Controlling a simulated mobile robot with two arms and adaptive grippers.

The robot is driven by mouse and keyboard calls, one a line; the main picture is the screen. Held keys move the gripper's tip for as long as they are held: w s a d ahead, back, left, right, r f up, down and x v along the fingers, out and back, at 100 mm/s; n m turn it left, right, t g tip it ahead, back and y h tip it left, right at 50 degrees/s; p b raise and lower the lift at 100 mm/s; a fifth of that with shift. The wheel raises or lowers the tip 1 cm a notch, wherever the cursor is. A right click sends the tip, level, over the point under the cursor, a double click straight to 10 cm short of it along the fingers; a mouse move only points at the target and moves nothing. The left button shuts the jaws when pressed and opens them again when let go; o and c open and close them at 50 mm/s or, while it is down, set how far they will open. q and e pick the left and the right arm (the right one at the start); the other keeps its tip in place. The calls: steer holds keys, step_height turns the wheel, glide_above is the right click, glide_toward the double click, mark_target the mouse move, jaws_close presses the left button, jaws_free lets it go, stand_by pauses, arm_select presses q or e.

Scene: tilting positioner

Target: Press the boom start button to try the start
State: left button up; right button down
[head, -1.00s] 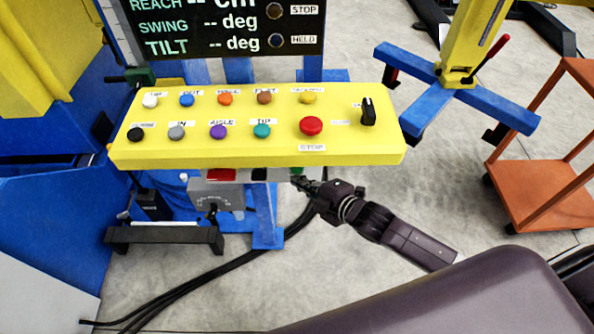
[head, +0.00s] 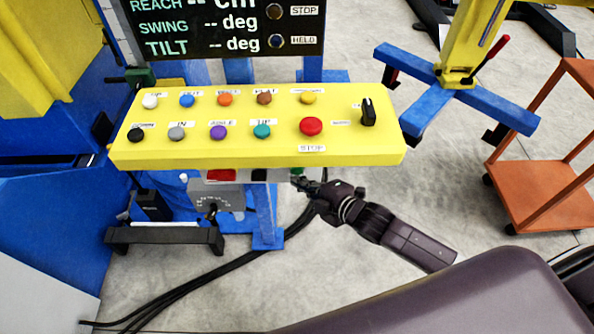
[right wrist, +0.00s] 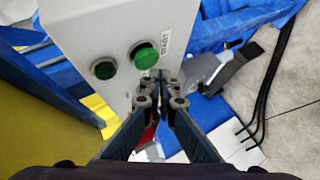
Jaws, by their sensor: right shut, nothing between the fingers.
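A grey box (right wrist: 80,30) fills the upper middle of the right wrist view. On its face is a bright green button (right wrist: 145,57) with a small label beside it, too blurred to read. A darker green round part (right wrist: 104,69) sits to its left. My right gripper (right wrist: 160,82) is shut and empty, its fingertips just below the bright green button in the picture; I cannot tell whether they touch it. In the head view my right gripper (head: 308,185) is under the yellow console's front edge, near a bit of green (head: 297,171). My left gripper is not in view.
The yellow console (head: 250,158) with several coloured buttons, a red stop button (head: 311,126) and a black switch (head: 367,112) overhangs my right gripper. A display (head: 220,30) stands behind. Black cables (head: 210,274) lie on the floor. An orange cart (head: 545,195) stands right.

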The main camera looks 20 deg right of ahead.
stand_by(0.3)
steer(key=shift+w+d, duration=0.15)
steer(key=shift+w, duration=0.25)
steer(key=shift+w+d, duration=0.15)
steer(key=shift+w, duration=0.3)
stand_by(0.6)
stand_by(0.3)
steer(key=shift+s+a+p, duration=0.3)
steer(key=shift+s+p, duration=0.3)
steer(key=shift+s, duration=0.25)
steer(key=s+p, duration=0.1)
steer(key=s, duration=0.1)
steer(key=s+a+p, duration=0.1)
steer(key=s, duration=0.1)
steer(key=shift+s+a, duration=0.15)
steer(key=shift+s, duration=0.25)
